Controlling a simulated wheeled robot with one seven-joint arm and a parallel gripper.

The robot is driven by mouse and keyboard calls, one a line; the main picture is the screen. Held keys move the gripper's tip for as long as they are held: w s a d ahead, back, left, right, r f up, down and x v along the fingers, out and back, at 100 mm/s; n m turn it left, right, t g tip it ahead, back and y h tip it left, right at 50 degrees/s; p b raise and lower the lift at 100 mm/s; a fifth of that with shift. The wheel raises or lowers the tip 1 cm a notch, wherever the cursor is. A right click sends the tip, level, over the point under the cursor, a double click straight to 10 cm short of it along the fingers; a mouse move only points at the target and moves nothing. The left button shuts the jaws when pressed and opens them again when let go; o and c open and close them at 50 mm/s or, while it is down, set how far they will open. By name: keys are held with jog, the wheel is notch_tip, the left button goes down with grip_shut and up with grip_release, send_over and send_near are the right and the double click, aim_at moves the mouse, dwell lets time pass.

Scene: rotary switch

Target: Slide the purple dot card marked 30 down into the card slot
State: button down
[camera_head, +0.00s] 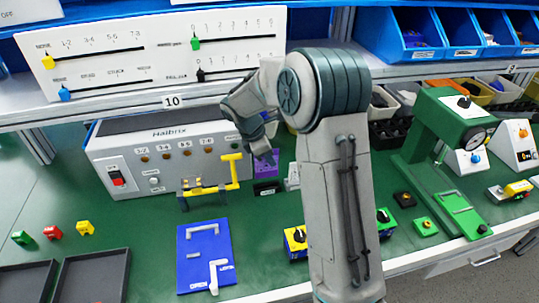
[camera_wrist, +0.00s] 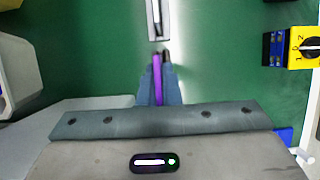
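The purple card (camera_head: 266,168) is held upright between the fingertips of my gripper (camera_head: 265,153), in front of the grey Halbrix box. In the wrist view the card (camera_wrist: 158,78) shows as a thin purple edge with my gripper's fingers (camera_wrist: 159,85) close on both sides. Its dots and number are too small to read. A white block with a long dark slit, which looks like the card slot (camera_wrist: 153,22), lies just beyond the fingertips in the wrist view. In the head view this white block (camera_head: 292,177) stands just right of the card, partly behind my arm.
A small black block (camera_head: 266,187) shows just below the card. The Halbrix box (camera_head: 133,165) stands behind, with a yellow handle fixture (camera_head: 208,187) at its front. Green table is bare around the slot.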

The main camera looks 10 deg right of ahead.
aim_at(270, 167)
jog(key=shift+f+b, duration=0.6)
jog(key=shift+f, duration=0.9)
jog(key=shift+f, duration=0.7)
dwell(1.2)
jog(key=shift+r, duration=0.15)
jog(key=shift+r+p, duration=0.35)
jog(key=shift+p, duration=0.3)
jog(key=shift+p, duration=0.45)
dwell(1.2)
jog(key=shift+f+b, duration=0.3)
jog(key=shift+f, duration=0.15)
jog(key=shift+r, duration=0.1)
jog(key=shift+r+p, duration=0.35)
jog(key=shift+p, duration=0.15)
